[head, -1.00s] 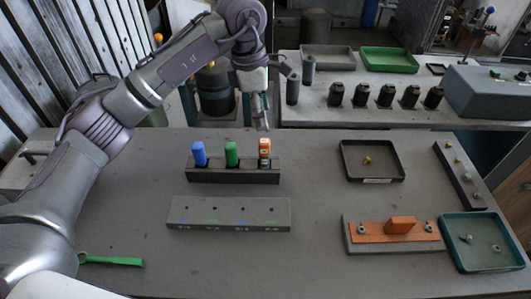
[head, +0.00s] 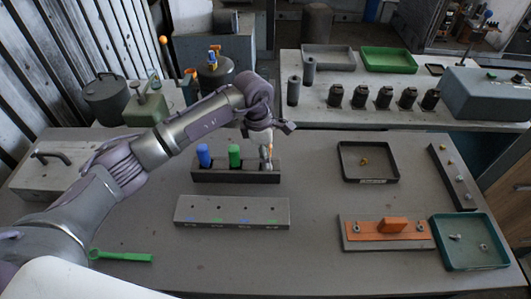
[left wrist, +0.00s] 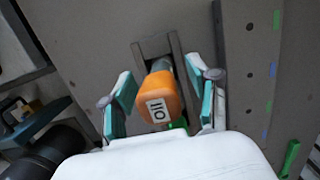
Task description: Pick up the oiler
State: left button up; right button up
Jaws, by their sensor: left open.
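The oiler is orange with a white label reading OIL, seen end-on in the left wrist view (left wrist: 158,100). It stands in the right-hand slot of a dark rack (head: 225,177), next to a green and a blue item. My left gripper (left wrist: 160,98) is open, with one teal-padded finger on each side of the oiler and a gap visible at both sides. In the head view my left gripper (head: 268,148) is over the rack's right end and hides most of the oiler. My right gripper is not in view.
A blue item (head: 204,155) and a green item (head: 235,155) stand in the same rack. A grey holed block (head: 232,212) lies in front. A dark tray (head: 370,180), an orange fixture (head: 390,229) and a teal tray (head: 468,263) lie to the right.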

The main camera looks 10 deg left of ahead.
pick_arm(q)
jog(key=shift+f, duration=0.15)
grip_shut()
jog(key=shift+r, duration=0.2)
jog(key=shift+r+b, duration=0.6)
jog(key=shift+r, duration=0.05)
notch_tip(320, 180, up, 2)
jog(key=shift+r+b, duration=0.25)
jog(key=shift+b, duration=0.4)
jog(key=s+d+r+b, duration=0.3)
jog(key=s+d+r, duration=0.2)
jog(key=s, duration=0.5)
jog(key=shift+s+d+r, duration=0.15)
jog(key=shift+s+r, duration=0.1)
jog(key=shift+r, duration=0.75)
